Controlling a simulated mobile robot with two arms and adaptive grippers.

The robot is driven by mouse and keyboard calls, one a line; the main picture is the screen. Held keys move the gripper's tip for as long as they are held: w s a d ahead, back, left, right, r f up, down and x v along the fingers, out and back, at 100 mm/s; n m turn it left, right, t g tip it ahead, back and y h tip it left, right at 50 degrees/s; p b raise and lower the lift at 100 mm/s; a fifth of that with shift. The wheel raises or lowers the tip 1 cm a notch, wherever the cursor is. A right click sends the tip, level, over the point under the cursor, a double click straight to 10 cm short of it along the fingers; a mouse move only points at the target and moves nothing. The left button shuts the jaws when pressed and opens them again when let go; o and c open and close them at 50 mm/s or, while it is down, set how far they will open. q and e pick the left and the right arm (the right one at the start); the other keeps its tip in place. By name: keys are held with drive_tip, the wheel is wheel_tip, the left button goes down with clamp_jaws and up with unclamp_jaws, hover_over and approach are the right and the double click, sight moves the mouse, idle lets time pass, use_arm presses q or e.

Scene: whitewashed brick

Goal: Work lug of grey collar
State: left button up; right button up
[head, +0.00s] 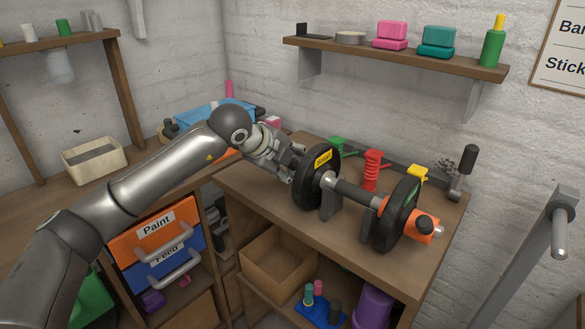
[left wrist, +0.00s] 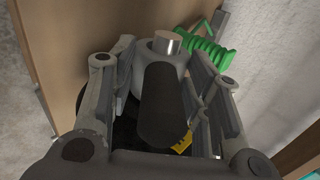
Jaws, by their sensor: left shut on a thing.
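A barbell with a steel bar (head: 354,193) lies in grey cradles (head: 331,204) on the wooden bench. It carries two black plates (head: 308,189), the left one with a yellow label. An orange collar (head: 423,226) sits at its right end. My left gripper (head: 290,166) is at the left end, beside the left plate. In the left wrist view, the grey collar (left wrist: 143,60) surrounds the silver bar end (left wrist: 167,42). Its dark lug (left wrist: 164,105) points toward the camera between the fingers of my left gripper (left wrist: 165,85), which is shut on it. In the head view the gripper hides the grey collar.
Green, red (head: 371,170) and yellow items stand along the bench's back, with a green coil (left wrist: 208,50) close to the gripper in the wrist view. A black-handled tool (head: 464,170) stands at the back right. A wall shelf (head: 400,57) hangs above. Orange and blue drawers (head: 153,231) are below my arm.

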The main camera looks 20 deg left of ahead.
use_arm(q)
drive_tip(key=shift+s+d, duration=0.1)
drive_tip(key=shift+d, duration=0.15)
drive_tip(key=o, duration=1.2)
drive_tip(key=shift+d, duration=0.1)
drive_tip(key=shift+a, duration=0.2)
drive_tip(key=shift+a+r, duration=0.1)
drive_tip(key=shift+r, duration=0.05)
drive_tip(key=v, duration=0.7)
drive_tip(key=shift+s+r, duration=0.2)
drive_tip(key=shift+s, duration=0.1)
use_arm(e)
drive_tip(key=shift+d, duration=0.15)
